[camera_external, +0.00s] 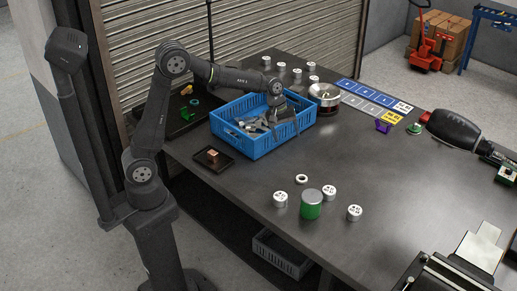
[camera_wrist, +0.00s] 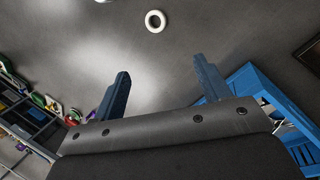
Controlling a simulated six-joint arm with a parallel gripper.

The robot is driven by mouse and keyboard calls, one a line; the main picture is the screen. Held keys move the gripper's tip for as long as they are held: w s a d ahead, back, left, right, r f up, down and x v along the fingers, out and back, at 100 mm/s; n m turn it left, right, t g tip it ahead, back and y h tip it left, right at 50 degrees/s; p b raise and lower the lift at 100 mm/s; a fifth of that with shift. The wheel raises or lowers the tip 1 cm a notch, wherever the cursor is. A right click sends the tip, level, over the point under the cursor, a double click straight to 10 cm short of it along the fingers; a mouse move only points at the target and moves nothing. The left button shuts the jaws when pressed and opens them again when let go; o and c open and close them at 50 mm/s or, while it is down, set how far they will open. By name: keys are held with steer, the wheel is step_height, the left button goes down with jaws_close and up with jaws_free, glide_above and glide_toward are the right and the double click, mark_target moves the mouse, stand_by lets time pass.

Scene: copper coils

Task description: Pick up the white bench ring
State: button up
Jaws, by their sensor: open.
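The white bench ring (camera_external: 301,179) lies flat on the dark table, in front of the blue crate and behind several white cylinders. It also shows in the wrist view (camera_wrist: 155,21), near the top centre, beyond my fingertips. My gripper (camera_wrist: 162,66) is open, with its two blue fingers apart and only bare table between them. In the external view my gripper (camera_external: 291,122) is at the right end of the blue crate, back from the ring. The exact fingertip height is hard to tell.
The blue crate (camera_external: 260,146) holds metal parts and shows at the right in the wrist view (camera_wrist: 258,90). A green cylinder (camera_external: 311,204) and white cylinders (camera_external: 280,199) stand near the ring. A small tray (camera_external: 213,160) with a copper block lies left.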

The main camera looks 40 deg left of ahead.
steer(key=s+d+f+m+t, duration=0.1)
steer(key=s+d+f+m, duration=0.15)
steer(key=m, duration=0.75)
steer(key=m+t, duration=0.1)
steer(key=m, duration=0.5)
glide_toward(300, 175)
steer(key=shift+y, duration=0.3)
steer(key=d+f, duration=0.1)
steer(key=s+d+f, duration=0.1)
steer(key=d, duration=0.1)
steer(key=shift+d+f, duration=0.2)
steer(key=shift+d, duration=0.15)
steer(key=shift+w+a+x, duration=0.15)
steer(key=shift+x, duration=1.2)
steer(key=shift+w+a+x, duration=0.15)
steer(key=shift+x, duration=1.2)
steer(key=c, duration=1.1)
steer(key=shift+r, duration=0.2)
